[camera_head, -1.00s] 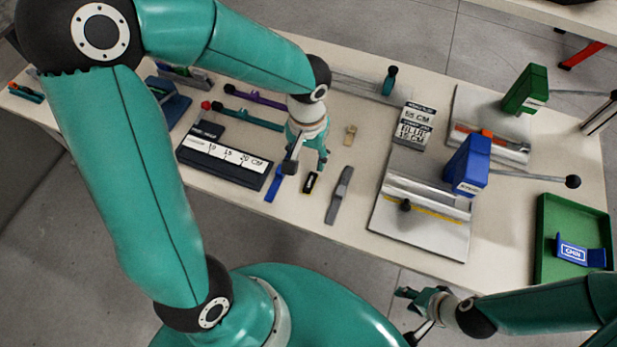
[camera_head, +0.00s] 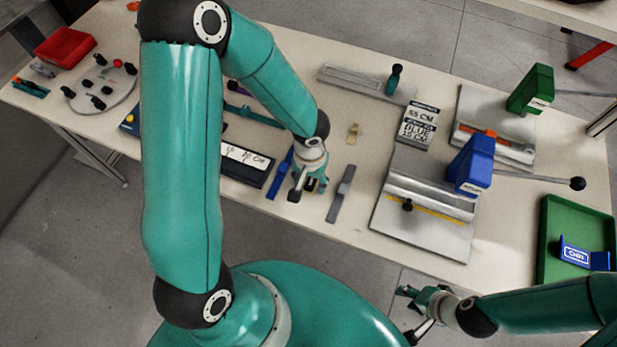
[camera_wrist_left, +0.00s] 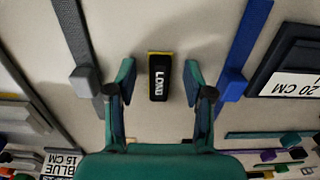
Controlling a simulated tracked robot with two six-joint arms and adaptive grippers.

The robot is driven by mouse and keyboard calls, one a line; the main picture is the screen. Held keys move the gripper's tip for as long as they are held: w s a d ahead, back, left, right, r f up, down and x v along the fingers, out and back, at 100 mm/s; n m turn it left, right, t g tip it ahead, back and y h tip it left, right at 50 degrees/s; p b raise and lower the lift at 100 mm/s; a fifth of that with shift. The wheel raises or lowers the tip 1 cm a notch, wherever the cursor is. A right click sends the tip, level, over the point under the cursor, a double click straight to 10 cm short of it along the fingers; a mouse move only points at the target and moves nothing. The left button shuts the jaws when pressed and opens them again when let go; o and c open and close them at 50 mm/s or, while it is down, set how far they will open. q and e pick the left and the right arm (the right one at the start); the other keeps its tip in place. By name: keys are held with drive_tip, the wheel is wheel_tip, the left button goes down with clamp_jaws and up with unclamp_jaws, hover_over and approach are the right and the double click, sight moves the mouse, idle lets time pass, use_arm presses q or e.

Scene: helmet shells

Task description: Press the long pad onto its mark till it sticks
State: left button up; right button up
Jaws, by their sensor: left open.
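The long pad is a small black block (camera_wrist_left: 159,77) with a white LONG label and a yellow edge. In the left wrist view it lies on the table between my left gripper's fingers. My left gripper (camera_head: 308,187) is open above it, one finger on each side with gaps between, and mostly hides the pad in the head view. My right gripper (camera_head: 418,299) hangs in front of the table at the bottom, far from the pad; its jaw state is unclear. I cannot make out the pad's mark.
A grey strap (camera_head: 341,194) and a blue strap (camera_head: 279,176) flank the pad. A black scale board (camera_head: 245,165) lies left. A metal press plate (camera_head: 430,233) with a blue block (camera_head: 471,165), and a green tray (camera_head: 548,243), stand right. A small beige piece (camera_head: 353,131) lies behind.

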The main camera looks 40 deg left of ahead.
use_arm(q)
drive_tip(key=c, duration=0.8)
drive_tip(key=shift+r, duration=0.15)
